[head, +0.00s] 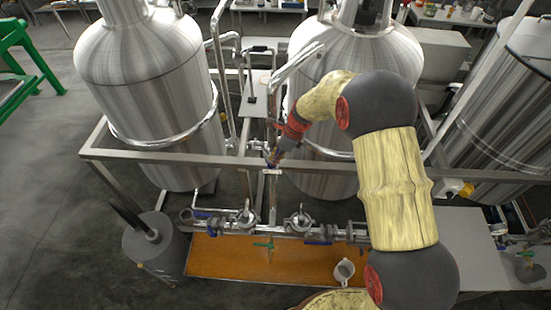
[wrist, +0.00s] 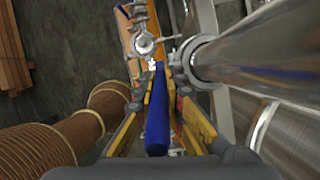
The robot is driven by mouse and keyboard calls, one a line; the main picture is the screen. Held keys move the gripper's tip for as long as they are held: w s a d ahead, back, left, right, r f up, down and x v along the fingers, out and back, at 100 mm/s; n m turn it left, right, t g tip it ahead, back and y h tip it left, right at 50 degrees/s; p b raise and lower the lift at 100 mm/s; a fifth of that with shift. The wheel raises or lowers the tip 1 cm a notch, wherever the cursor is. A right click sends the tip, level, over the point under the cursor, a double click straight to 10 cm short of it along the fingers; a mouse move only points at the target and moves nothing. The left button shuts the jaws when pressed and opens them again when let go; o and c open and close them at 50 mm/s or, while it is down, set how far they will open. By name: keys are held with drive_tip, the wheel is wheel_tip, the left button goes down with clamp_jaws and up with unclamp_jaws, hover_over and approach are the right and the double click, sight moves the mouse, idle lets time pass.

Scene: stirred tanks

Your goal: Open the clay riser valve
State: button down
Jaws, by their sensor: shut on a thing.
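My gripper (head: 274,158) is at the top of an upright steel pipe (head: 272,200) between the two left tanks, near a grey frame rail. In the wrist view my gripper (wrist: 160,82) is shut on a long blue valve handle (wrist: 157,115), which lies between its yellow-edged fingers and runs back toward the palm. The valve body under the handle is mostly hidden by the fingers. In the head view the arm and gripper cover most of the handle. I cannot make out a clay-coloured mark on this valve.
The grey rail (head: 215,159) crosses in front of the tanks, close to my gripper. A thick steel pipe (wrist: 270,40) passes right of my fingers.

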drive_tip(key=shift+w, duration=0.1)
drive_tip(key=c, duration=2.1)
unclamp_jaws()
drive_tip(key=shift+c, duration=0.2)
drive_tip(key=v, duration=1.2)
drive_tip(key=shift+d, duration=0.1)
drive_tip(key=shift+c, duration=0.4)
